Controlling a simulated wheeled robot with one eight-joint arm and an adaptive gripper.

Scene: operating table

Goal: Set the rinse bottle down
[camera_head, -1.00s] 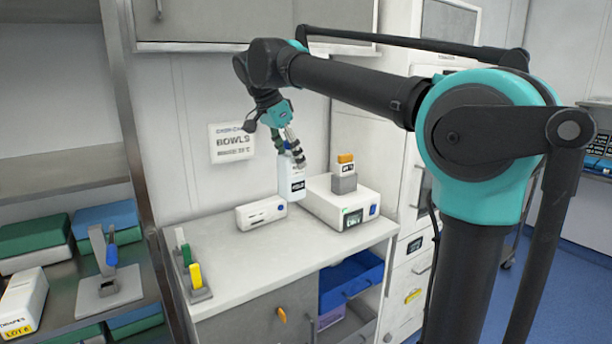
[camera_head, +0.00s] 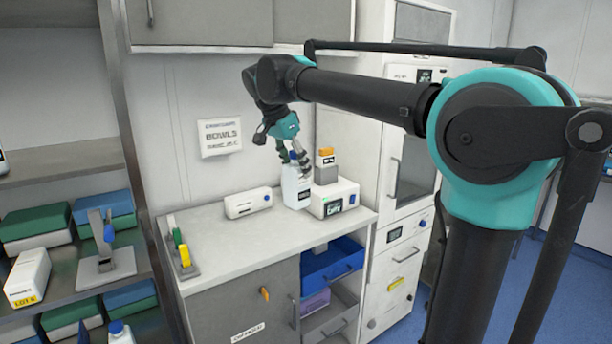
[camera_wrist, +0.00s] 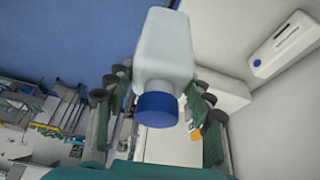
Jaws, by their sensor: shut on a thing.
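The rinse bottle (camera_head: 296,187) is white with a dark label and a blue cap.
A white device (camera_head: 338,200) with a grey block and orange-topped item stands right of the bottle. A white box (camera_head: 248,202) lies to the left. A rack of coloured pieces (camera_head: 180,250) is at the counter's left edge. The counter's front middle is clear.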

